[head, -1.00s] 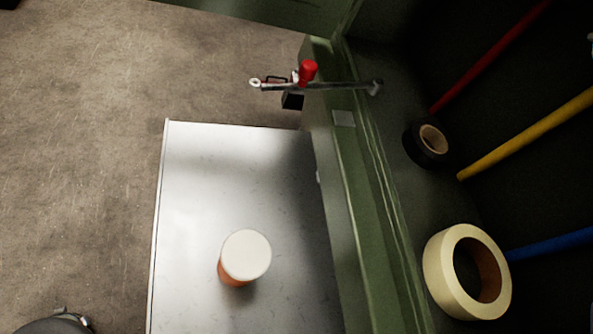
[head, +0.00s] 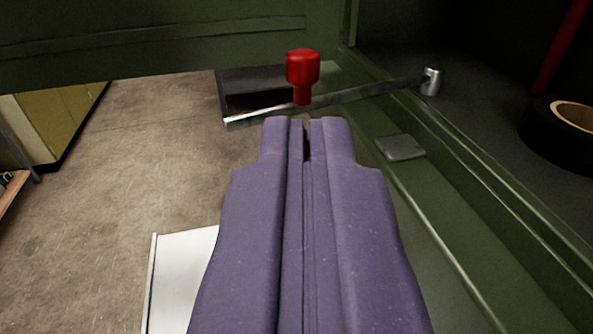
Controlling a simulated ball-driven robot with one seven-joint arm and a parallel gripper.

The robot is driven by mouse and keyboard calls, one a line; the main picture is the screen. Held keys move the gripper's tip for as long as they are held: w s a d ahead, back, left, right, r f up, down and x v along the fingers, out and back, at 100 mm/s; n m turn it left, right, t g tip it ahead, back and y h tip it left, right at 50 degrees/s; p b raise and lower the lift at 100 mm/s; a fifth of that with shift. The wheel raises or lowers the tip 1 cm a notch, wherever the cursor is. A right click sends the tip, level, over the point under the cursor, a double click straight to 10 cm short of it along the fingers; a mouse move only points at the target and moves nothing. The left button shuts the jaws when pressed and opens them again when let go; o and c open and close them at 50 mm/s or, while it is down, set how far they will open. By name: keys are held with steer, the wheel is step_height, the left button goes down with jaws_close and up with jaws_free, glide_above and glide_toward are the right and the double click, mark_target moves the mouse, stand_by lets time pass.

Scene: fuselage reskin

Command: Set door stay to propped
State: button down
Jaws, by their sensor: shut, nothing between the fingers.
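The door stay is a grey metal bar (head: 365,92) that runs from a silver post (head: 430,81) on the right to a free-looking end on the left. A red knob (head: 303,68) stands up from the bar near its middle. My gripper (head: 307,130) is purple, seen from behind, with its fingers shut and empty. Its fingertips are just below the bar and knob in the picture; I cannot tell whether they touch. The fingers hide part of the sill below the bar. A dark box-like recess (head: 262,85) shows behind the bar's left end.
A green panel (head: 150,45) crosses the top. A green ledge (head: 440,195) with a grey pad (head: 400,147) runs down the right. A black tape roll (head: 560,135) lies in the dark interior. A white surface (head: 180,275) is at lower left, with open floor (head: 130,180) beyond.

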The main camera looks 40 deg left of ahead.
mark_target(305, 71)
steer(key=b+x, duration=0.1)
steer(key=x, duration=0.5)
steer(key=shift+w+a, duration=0.1)
steer(key=shift+h, duration=0.3)
